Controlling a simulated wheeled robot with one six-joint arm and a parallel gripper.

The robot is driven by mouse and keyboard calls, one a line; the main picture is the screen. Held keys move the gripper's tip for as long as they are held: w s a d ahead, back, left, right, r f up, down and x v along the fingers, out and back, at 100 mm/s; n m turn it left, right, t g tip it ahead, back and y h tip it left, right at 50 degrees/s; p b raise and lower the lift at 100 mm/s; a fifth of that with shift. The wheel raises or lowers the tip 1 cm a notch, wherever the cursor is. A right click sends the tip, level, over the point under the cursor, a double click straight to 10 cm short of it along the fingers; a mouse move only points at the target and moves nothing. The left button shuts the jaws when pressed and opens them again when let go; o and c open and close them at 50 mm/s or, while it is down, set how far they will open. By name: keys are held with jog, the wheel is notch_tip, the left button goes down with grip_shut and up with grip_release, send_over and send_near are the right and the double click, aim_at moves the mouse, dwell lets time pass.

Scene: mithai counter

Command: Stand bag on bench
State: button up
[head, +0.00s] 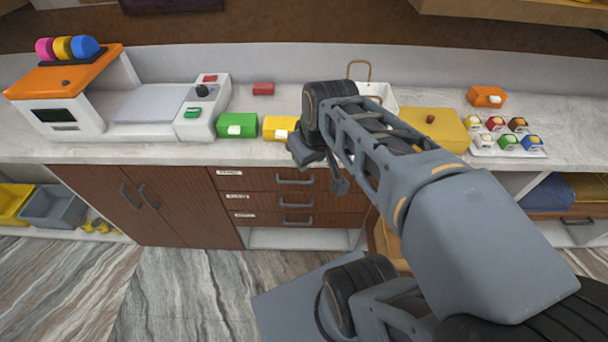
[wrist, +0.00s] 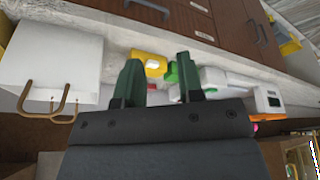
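A white bag (head: 384,94) with a brown loop handle (head: 358,68) is on the pale bench, partly hidden behind my arm. In the wrist view the white bag (wrist: 50,60) is large at the left, its brown handles (wrist: 46,108) toward the bottom of the picture. My gripper (head: 322,168) is over the front edge of the bench, left of the bag and apart from it. In the wrist view my gripper (wrist: 160,82) has its two dark green fingers spread with a gap and nothing between them. The bag's base is hidden in the head view.
A green box (head: 237,124) and a yellow box (head: 279,127) are near the bench front. An orange-topped machine (head: 62,84) stands at left. A yellow box (head: 430,128), an orange box (head: 487,96) and a tray of small coloured boxes (head: 510,152) are at right.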

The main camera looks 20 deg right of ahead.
jog(key=shift+m, duration=0.9)
jog(key=shift+s+a+f, duration=1.15)
jog(key=shift+s+f, duration=0.1)
jog(key=shift+f, duration=0.15)
